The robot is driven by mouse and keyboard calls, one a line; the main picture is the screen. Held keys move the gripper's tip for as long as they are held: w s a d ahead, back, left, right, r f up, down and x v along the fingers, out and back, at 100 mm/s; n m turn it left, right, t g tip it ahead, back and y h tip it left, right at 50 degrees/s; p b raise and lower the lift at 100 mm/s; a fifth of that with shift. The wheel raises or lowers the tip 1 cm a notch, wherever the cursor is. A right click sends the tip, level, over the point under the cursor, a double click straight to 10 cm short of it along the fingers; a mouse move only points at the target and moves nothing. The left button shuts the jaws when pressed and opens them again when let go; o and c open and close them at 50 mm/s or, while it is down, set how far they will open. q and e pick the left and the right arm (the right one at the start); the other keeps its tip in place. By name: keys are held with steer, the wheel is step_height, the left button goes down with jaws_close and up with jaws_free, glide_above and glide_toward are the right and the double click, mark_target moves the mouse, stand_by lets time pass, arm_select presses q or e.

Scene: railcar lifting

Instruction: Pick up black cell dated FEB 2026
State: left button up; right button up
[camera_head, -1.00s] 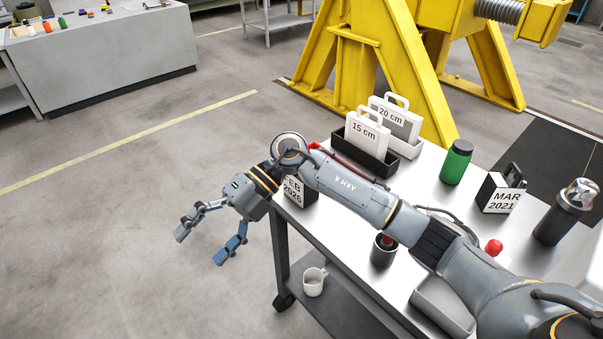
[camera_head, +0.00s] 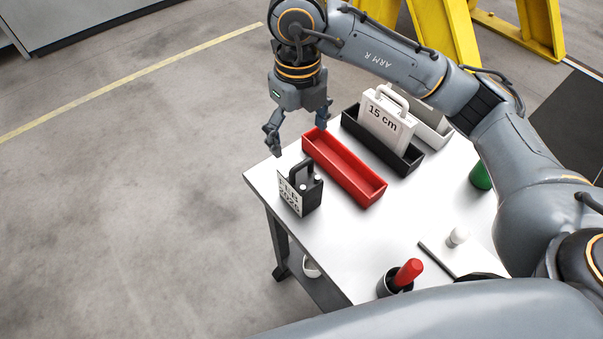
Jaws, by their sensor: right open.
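The black cell dated FEB 2026 (camera_head: 300,190) stands upright near the left edge of the white-topped table (camera_head: 345,235). It has a white label with black print and a black handle on top. My right gripper (camera_head: 299,139) hangs pointing down, open and empty, above and slightly behind the cell. Its fingers are apart from the handle. My left gripper is not in view; a grey arm link of mine crosses the bottom of the picture.
A red empty tray (camera_head: 343,168) stands just right of the cell. Behind it a black tray (camera_head: 408,160) holds a white block marked 15 cm (camera_head: 384,122). A green container (camera_head: 481,177), a dark cup (camera_head: 390,285) with a red-topped item and a white knob (camera_head: 458,236) stand nearer. A white mug (camera_head: 311,267) is on the lower shelf.

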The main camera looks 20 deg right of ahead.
steer(key=p, duration=0.1)
glide_above(299, 174)
steer(key=f, duration=0.6)
steer(key=shift+s+a, duration=0.1)
steer(key=shift+s, duration=0.1)
steer(key=shift+f, duration=0.3)
steer(key=shift+w+f, duration=0.1)
steer(key=shift+f, duration=0.15)
step_height(299, 174, down, 4)
steer(key=shift+f+p, duration=0.15)
steer(key=shift+p, duration=1.1)
steer(key=shift+f, duration=0.3)
steer(key=c, duration=1.7)
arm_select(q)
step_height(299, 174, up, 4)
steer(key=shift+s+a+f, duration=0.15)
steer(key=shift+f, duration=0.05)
arm_select(e)
steer(key=shift+r, duration=0.1)
jaws_close()
